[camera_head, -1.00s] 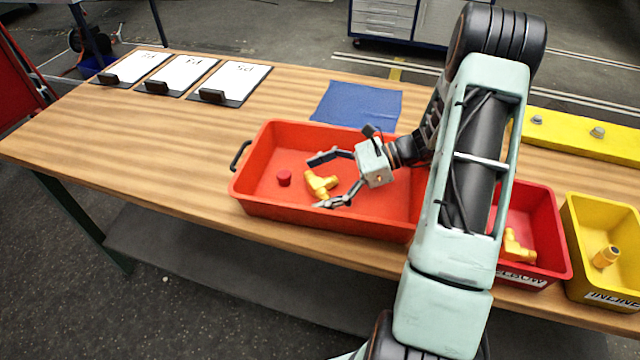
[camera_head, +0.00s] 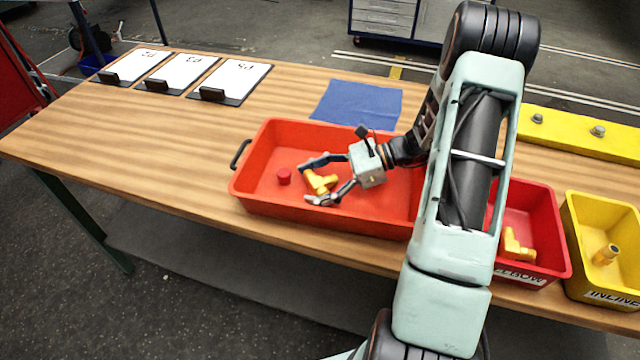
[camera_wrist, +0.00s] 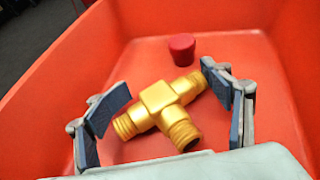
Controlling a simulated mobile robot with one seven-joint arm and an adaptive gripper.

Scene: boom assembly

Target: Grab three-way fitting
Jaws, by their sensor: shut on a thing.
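The three-way fitting (camera_head: 321,182) is a gold-yellow tee in the large orange-red bin (camera_head: 257,209). In the wrist view the fitting (camera_wrist: 160,106) lies slanted, with one threaded end facing me. My gripper (camera_head: 306,184) is low in the bin with a finger on each side of the fitting. In the wrist view my gripper (camera_wrist: 165,84) has its pads at the fitting's left and right ends, shut on it. The fitting appears to be at the bin floor; I cannot tell if it is lifted.
A small red cap (camera_head: 284,177) sits left of the fitting and shows beyond it in the wrist view (camera_wrist: 182,49). A red bin (camera_head: 548,207) and a yellow bin (camera_head: 574,222) stand at right. A blue cloth (camera_head: 357,104) lies behind. The left tabletop is mostly clear.

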